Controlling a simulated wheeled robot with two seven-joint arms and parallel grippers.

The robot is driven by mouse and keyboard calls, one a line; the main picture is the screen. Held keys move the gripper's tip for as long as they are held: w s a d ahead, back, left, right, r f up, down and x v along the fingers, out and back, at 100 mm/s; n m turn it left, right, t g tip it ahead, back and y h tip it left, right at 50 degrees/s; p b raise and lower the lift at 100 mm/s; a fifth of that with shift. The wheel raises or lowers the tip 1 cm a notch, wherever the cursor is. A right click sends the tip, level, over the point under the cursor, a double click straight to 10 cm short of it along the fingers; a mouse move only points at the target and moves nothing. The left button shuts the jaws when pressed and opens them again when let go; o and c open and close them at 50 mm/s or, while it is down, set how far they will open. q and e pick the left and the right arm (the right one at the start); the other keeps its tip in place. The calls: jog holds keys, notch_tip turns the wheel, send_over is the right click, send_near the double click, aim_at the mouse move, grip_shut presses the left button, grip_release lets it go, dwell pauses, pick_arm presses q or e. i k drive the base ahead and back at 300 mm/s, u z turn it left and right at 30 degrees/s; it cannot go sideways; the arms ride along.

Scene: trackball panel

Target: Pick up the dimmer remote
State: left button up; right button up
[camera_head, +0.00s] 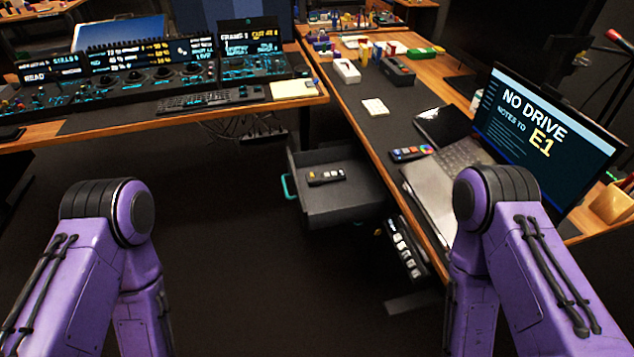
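A small dark remote with a few light buttons (326,177) lies in an open drawer (345,213) under the right-hand desk. A second dark remote with coloured buttons (411,153) lies on the desk beside the laptop. I cannot tell from the picture which one is the dimmer remote. My two purple arms show at the lower left and lower right, but neither gripper is in view. Both remotes lie apart from my arms.
The drawer has a teal handle (289,187) on its left. An open laptop (450,172) stands on the right desk (378,129), near a dark tablet-like slab (440,124). A control console (150,75) fills the left desk. The dark floor between my arms is clear.

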aim_at(341, 176)
jog(key=u, duration=1.4)
jog(key=i, duration=2.2)
jog(key=z, duration=3.2)
